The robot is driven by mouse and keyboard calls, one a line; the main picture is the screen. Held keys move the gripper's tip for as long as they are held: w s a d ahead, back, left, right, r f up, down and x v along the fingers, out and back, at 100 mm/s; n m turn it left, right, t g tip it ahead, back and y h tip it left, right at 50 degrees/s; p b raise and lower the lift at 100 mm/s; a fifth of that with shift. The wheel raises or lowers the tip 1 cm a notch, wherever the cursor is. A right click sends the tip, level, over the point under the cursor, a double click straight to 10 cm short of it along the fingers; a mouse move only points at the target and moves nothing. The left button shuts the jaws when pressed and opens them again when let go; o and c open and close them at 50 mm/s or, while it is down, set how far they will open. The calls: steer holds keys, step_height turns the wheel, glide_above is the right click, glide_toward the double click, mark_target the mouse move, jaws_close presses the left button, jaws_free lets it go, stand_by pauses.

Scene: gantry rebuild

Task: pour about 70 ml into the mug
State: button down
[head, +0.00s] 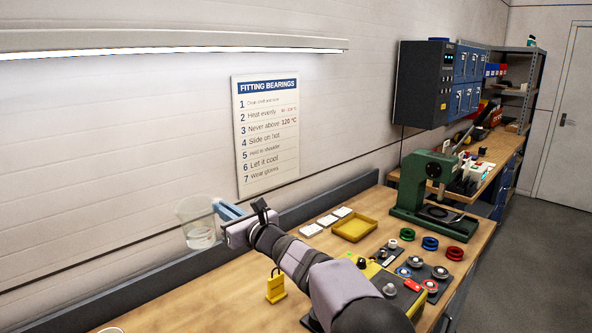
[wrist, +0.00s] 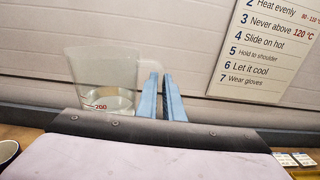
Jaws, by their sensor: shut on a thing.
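A clear beaker (head: 193,218) with a little clear liquid in its lower part is held up above the left part of the bench. It also shows in the wrist view (wrist: 98,68), where a red 200 mark stands near the liquid. My gripper (head: 226,209) has its blue fingers (wrist: 162,98) shut at the beaker's right side; the exact grip point is hidden. The beaker looks nearly upright. A pale round rim, likely the mug (head: 110,330), shows at the bottom edge of the head view. A dark-blue-lined piece of it shows at the wrist view's left edge (wrist: 8,151).
A yellow tray (head: 354,229), white tiles (head: 326,220), a yellow padlock-shaped thing (head: 275,287), a green press (head: 436,190) and several rings and bearings are on the bench (head: 180,300) to the right. The wall with a sign (head: 267,130) stands close behind the beaker.

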steer(key=shift+r+p, duration=0.4)
steer(key=shift+r, duration=0.45)
steer(key=shift+r+p, duration=1.45)
steer(key=shift+r, duration=1.55)
